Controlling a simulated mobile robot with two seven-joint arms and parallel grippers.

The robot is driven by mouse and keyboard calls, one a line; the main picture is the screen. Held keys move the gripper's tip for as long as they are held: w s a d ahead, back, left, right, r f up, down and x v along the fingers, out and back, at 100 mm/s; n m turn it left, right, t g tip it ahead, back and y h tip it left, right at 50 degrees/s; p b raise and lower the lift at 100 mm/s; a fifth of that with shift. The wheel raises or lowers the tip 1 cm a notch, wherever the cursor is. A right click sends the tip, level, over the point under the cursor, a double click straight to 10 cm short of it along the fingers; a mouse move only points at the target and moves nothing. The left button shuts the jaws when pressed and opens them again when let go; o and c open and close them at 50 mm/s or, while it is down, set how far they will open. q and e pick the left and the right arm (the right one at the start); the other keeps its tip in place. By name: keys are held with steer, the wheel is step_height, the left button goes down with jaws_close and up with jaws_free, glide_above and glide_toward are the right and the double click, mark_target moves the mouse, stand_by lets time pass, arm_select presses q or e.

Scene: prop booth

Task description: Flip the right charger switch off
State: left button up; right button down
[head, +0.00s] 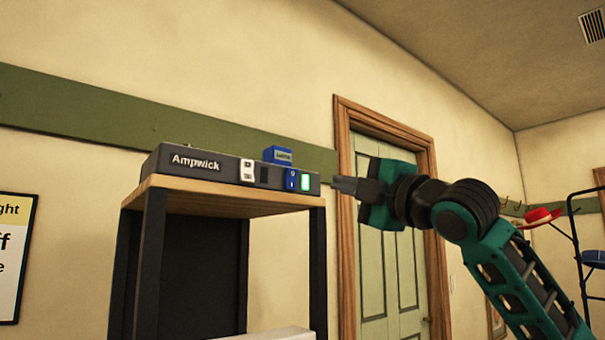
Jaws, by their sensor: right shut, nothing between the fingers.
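A dark charger (215,167) marked "Ampwick" sits on a wood-topped stand (220,199). Its front has a white left switch (247,170) beside a dark, unlit window (264,174). Further right is the blue right switch (291,179), beside a window lit green (305,182). Which way each switch is tipped is too small to tell. My right gripper (337,186) is shut and empty, its fingertips pointing left, just right of the charger's right end. A gap shows between them in the picture. My left gripper is out of view.
A small blue box (278,155) shows at the charger's top, behind the right switch. A green door (380,255) in a wooden frame stands behind my right arm. A rack with a red hat (538,217) is at the far right. A sign (12,255) hangs at the left.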

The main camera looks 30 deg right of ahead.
mark_target(293, 173)
steer(key=p+x, duration=0.2)
steer(key=x, duration=0.9)
steer(key=shift+w+r+p, duration=0.1)
steer(key=shift+p, duration=0.2)
steer(key=shift+w+a, duration=0.1)
steer(key=shift+w, duration=0.4)
steer(key=shift+s+r, duration=0.1)
